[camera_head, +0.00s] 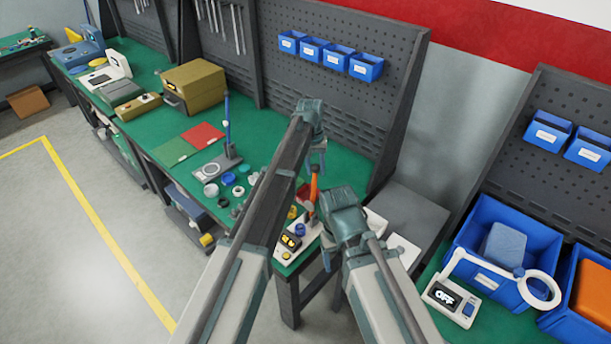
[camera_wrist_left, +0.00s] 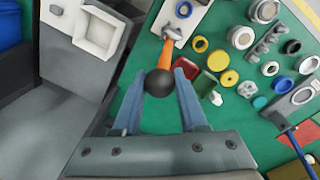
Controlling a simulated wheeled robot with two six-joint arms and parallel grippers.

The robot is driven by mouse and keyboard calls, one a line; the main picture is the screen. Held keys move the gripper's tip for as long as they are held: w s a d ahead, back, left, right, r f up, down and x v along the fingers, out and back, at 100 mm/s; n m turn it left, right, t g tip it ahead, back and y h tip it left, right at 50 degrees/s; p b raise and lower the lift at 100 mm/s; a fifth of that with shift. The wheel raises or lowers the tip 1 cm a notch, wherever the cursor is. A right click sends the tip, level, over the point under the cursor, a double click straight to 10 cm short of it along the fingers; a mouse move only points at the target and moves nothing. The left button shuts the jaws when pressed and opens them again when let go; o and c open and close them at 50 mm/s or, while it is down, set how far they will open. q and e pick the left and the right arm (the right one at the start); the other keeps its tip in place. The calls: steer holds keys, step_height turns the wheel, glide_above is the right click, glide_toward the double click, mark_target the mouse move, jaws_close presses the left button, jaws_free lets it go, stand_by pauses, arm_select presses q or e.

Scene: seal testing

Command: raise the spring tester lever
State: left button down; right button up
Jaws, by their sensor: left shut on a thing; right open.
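The knob is hidden in the head view. My right gripper (camera_head: 346,244) is open and empty, just right of the tester, covering part of that area.
Seal rings (camera_head: 228,178) and small parts lie left of the tester. A stand with a blue post (camera_head: 227,125) and red and green mats (camera_head: 202,135) are further left. At right, blue bins (camera_head: 500,240) and a ring lamp device (camera_head: 455,300) stand on another bench.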

arm_select(q)
steer(key=shift+w+d+f, duration=0.2)
steer(key=shift+w+d, duration=0.8)
steer(key=shift+w, duration=0.2)
steer(key=c, duration=0.8)
jaws_free()
steer(key=o, duration=0.3)
steer(key=shift+d, duration=0.2)
steer(key=shift+o, duration=0.2)
steer(key=shift+a, duration=0.1)
steer(key=shift+a, duration=0.1)
steer(key=shift+r, duration=0.1)
